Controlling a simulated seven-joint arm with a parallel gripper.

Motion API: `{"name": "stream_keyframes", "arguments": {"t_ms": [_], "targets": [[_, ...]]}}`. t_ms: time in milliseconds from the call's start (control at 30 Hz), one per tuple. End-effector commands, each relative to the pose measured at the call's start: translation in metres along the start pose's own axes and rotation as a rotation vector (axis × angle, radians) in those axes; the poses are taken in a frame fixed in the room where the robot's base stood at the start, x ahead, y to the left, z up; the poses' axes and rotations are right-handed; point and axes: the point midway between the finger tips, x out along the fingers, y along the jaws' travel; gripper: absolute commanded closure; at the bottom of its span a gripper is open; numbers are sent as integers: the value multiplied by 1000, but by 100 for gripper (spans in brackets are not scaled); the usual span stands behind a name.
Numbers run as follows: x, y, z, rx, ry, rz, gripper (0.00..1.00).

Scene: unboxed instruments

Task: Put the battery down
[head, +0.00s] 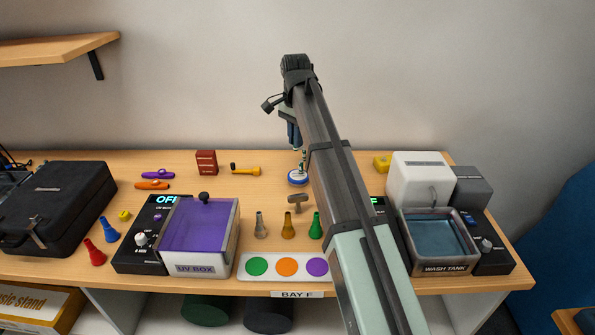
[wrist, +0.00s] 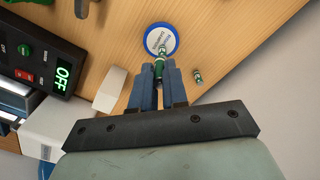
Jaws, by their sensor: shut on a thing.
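My gripper (wrist: 158,88) is shut on a green battery (wrist: 159,66), with the battery's end sticking out beyond the fingertips. The battery points toward a round blue-rimmed dish with a white, lettered middle (wrist: 153,41), and its tip overlaps the dish in the wrist view. I cannot tell whether it touches it. A second green battery (wrist: 198,76) lies on the table to the right of the gripper. In the head view the blue-rimmed dish (head: 297,179) sits toward the back of the table below my gripper (head: 299,155), partly behind my arm.
A T-shaped brown object (head: 297,200) and several small nozzles, one of them brown (head: 288,226), stand in front. A purple-lidded UV box (head: 199,226) is left, a wash tank (head: 438,240) right. A yellow horn (head: 246,169) and red box (head: 206,162) lie left of the dish.

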Motion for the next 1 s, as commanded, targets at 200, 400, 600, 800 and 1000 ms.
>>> {"name": "stream_keyframes", "arguments": {"t_ms": [200,400,600,800,1000], "targets": [[32,1,1,-1,-1,2,100],[57,1,0,0,0,0,100],[72,1,0,1,-1,1,100],[94,1,0,1,0,1,100],[95,0,0,1,0,0,100]]}}
